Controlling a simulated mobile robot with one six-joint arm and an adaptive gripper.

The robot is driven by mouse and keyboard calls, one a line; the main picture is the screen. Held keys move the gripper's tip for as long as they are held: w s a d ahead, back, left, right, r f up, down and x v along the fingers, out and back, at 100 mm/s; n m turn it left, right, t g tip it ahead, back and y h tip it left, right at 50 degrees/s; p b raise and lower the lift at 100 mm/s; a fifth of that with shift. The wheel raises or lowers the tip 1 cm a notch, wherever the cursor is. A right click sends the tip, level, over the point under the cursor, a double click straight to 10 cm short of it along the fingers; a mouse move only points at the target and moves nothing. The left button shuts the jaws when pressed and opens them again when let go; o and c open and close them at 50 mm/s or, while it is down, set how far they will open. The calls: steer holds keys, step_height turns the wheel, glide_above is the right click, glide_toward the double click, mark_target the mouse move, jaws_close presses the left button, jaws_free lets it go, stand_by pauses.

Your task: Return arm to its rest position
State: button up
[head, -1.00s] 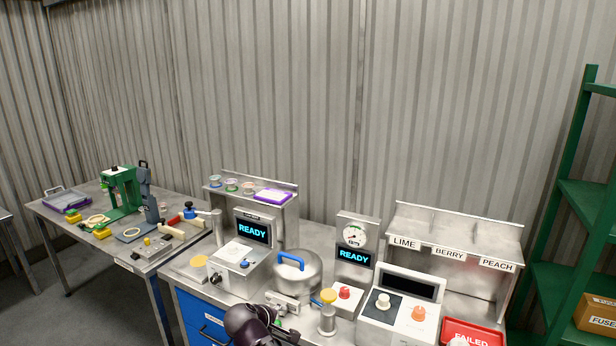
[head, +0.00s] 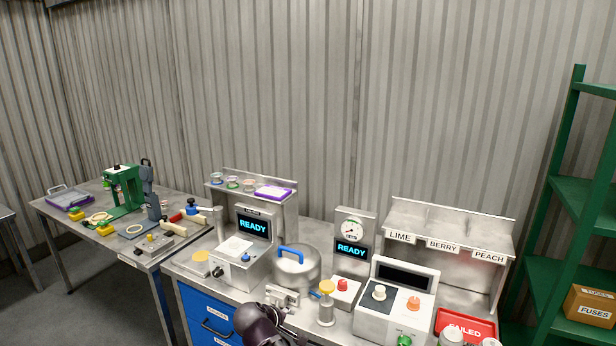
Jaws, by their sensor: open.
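My arm's dark wrist shows at the bottom middle of the head view, in front of the steel bench (head: 310,325). My gripper (head: 290,338) is only partly in view at the lower edge, and its fingertips are largely hidden or cut off. It is open, and nothing shows held in it. It is low at the bench's front, beside the blue drawer unit (head: 207,325). A steel drum with a blue handle (head: 294,268) stands behind it.
A yellow-topped steel cylinder (head: 326,308) stands right of my gripper. A READY-screen machine (head: 240,265) is to the left. A control box (head: 395,312) and red FAILED tray (head: 466,324) are to the right. Green shelving (head: 565,200) stands far right.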

steer(key=s+d+f+m+g+y, duration=0.2)
steer(key=s+d+m+g, duration=0.2)
steer(key=d, duration=0.7)
steer(key=s+d+f+m+g+y, duration=0.2)
steer(key=s+d+m, duration=0.4)
steer(key=d, duration=0.6)
steer(key=shift+s+f+m+g, duration=0.2)
steer(key=shift+f+m+g, duration=0.55)
steer(key=shift+g, duration=0.25)
